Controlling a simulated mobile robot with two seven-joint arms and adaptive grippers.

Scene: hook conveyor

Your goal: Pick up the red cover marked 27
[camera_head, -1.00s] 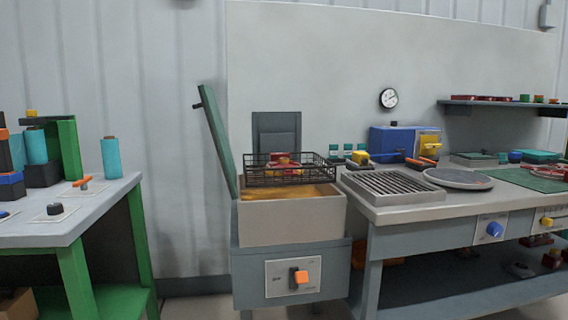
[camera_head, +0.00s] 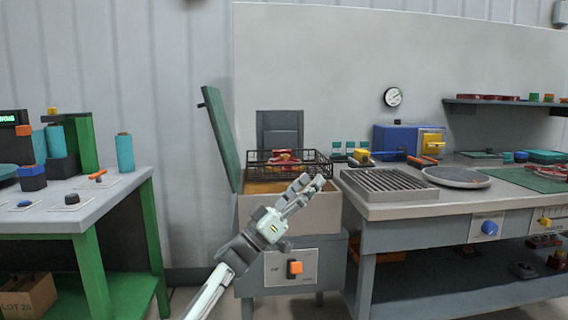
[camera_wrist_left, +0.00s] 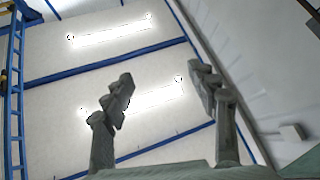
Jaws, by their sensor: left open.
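Red parts (camera_head: 285,157) lie in a black wire basket (camera_head: 262,170) on top of the grey bin with amber contents. One of them may be the red cover, but no number 27 can be read at this size. My left gripper (camera_head: 314,183) is raised in front of the bin, just below and to the right of the basket, apart from the red parts. In the left wrist view its two fingers (camera_wrist_left: 165,85) stand apart with nothing between them, and that camera faces the ceiling lights. My right gripper is not in view.
A green lid (camera_head: 221,140) stands tilted open at the bin's left. A bench with a slatted grill (camera_head: 390,184) and round plate (camera_head: 457,177) is on the right. A table (camera_head: 95,205) with blocks and cylinders is on the left, with a gap between.

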